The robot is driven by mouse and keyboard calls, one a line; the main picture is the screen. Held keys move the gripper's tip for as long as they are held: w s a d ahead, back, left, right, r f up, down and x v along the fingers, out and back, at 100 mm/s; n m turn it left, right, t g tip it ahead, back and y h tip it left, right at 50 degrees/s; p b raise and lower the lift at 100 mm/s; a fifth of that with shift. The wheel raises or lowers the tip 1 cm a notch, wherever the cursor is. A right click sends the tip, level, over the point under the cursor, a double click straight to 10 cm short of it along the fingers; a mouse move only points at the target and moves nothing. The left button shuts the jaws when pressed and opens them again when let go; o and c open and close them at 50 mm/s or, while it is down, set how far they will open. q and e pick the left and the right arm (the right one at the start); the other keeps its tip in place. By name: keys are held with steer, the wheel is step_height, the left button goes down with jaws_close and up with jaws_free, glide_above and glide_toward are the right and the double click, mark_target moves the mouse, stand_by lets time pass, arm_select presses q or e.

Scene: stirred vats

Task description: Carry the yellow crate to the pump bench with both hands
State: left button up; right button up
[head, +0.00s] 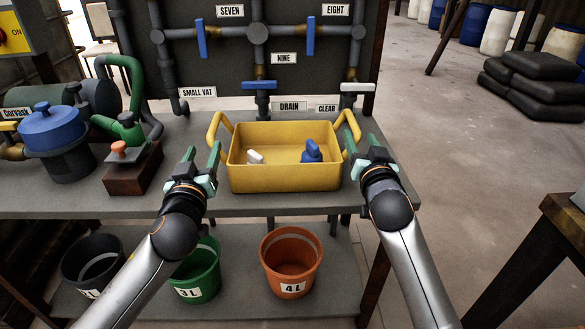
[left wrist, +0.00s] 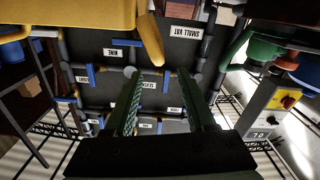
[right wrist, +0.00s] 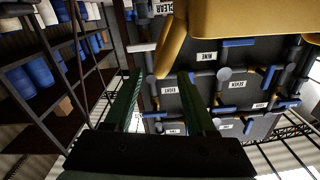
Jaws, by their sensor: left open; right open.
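The yellow crate (head: 285,178) sits upright on the grey bench (head: 240,203), below the pipe panel. A small white item (head: 255,157) and a blue item (head: 312,152) lie inside it. Its left handle (head: 214,128) and right handle (head: 353,130) angle outward. My left gripper (head: 203,157) is open just in front of the left handle; in the left wrist view the handle (left wrist: 150,42) shows beyond the fingertips. My right gripper (head: 362,144) is open close to the right handle; in the right wrist view the handle (right wrist: 170,48) shows around the fingertip gap. Contact cannot be told.
A blue-lidded pot (head: 52,135), a green pump-like machine (head: 122,125) and a brown block with an orange knob (head: 132,168) stand on the bench's left. Green (head: 196,272) and orange (head: 288,265) buckets sit below. Another table (head: 565,215) stands right; floor between is clear.

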steer(key=shift+s, duration=2.2)
